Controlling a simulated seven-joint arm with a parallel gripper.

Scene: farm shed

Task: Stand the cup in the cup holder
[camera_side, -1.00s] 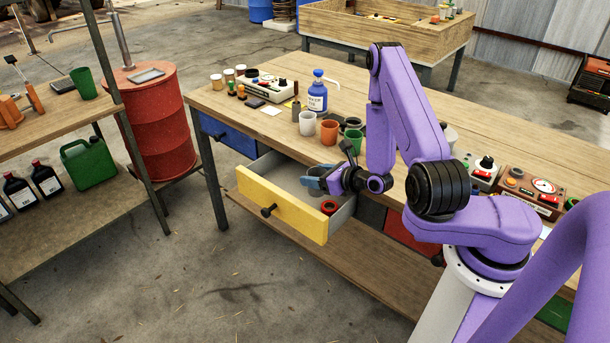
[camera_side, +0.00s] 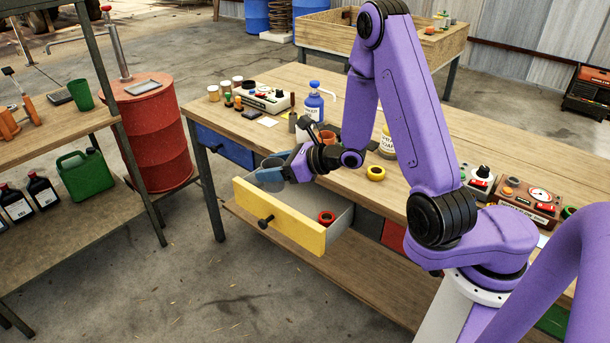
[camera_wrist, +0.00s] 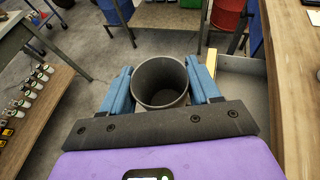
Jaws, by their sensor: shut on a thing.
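My gripper (camera_side: 274,174) is shut on a grey cup. In the wrist view the cup (camera_wrist: 160,82) sits between the blue fingers (camera_wrist: 161,92), mouth toward the camera, and looks empty. In the side view, gripper and cup are above the open yellow-fronted drawer (camera_side: 280,217), near its far left part, apart from the drawer floor. A red ring-shaped piece (camera_side: 326,217) lies in the drawer. A yellow ring-shaped piece (camera_side: 376,173) is on the bench top. I cannot tell whether either ring is the cup holder.
An orange cup (camera_side: 328,138) is partly hidden behind my wrist. A white bottle (camera_side: 387,145) stands behind my arm.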

